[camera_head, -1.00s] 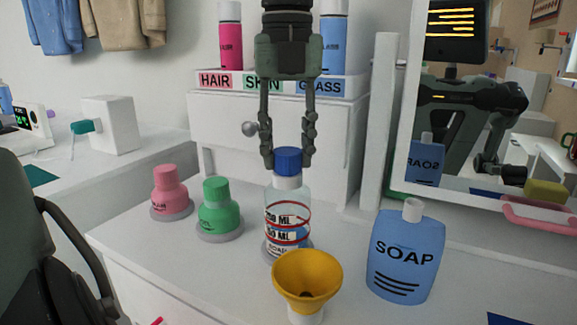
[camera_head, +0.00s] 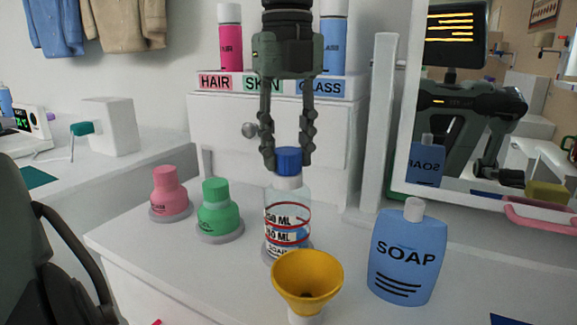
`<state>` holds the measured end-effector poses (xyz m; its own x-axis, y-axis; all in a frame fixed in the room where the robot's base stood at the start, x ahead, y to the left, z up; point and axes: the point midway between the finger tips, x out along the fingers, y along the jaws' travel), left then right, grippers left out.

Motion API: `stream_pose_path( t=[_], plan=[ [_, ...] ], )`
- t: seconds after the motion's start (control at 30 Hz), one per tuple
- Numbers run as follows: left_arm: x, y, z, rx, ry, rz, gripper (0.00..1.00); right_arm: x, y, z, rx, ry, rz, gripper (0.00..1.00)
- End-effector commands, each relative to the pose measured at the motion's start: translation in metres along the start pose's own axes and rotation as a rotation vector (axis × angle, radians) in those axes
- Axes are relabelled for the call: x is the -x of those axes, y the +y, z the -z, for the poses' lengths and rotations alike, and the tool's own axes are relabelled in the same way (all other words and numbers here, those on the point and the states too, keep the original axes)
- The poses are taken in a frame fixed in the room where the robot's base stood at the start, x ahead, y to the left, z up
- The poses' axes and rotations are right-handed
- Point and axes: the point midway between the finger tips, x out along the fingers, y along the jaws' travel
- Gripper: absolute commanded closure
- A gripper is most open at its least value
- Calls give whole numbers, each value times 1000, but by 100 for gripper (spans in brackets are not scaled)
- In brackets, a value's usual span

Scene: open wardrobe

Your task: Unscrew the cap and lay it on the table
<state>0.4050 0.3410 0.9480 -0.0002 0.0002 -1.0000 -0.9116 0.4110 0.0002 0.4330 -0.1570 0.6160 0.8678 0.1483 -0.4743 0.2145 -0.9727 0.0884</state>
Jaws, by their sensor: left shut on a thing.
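The blue cap (camera_head: 289,161) sits on top of a clear bottle (camera_head: 289,205) with red rings and "ML" marks. The bottle stands upright on the white table (camera_head: 150,248). My left gripper (camera_head: 288,162) comes down from above, its two fingers shut on the cap from either side. The cap appears to be still at the bottle's neck; whether the thread is loose I cannot tell. My right gripper is not seen directly.
A yellow funnel (camera_head: 307,280) stands just in front of the bottle. A green bottle (camera_head: 217,207) and a pink bottle (camera_head: 169,191) stand to the left, a blue soap bottle (camera_head: 407,253) to the right. A mirror (camera_head: 520,130) rises behind at right.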

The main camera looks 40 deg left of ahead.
Motion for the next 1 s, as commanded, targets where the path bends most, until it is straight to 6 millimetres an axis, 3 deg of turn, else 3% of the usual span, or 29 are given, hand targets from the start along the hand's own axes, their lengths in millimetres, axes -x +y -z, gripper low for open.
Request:
stream_pose_path(
  t=[0.23, 0.47, 0.5, 0.63, 0.87, 1.0],
  plan=[
    [0, 0, 0, 127, 0, 0, 98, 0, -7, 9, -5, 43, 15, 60],
    [0, 0, 0, 139, 0, 0, 98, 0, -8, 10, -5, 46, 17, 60],
    [0, 0, 0, 138, 0, 0, 61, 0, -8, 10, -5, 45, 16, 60],
    [0, 0, 0, 138, 0, 0, 45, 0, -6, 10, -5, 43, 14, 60],
    [0, 0, 0, 137, 0, 0, 41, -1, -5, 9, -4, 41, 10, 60],
    [0, 0, 0, 137, 0, 0, 45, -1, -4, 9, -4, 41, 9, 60]
  ],
)
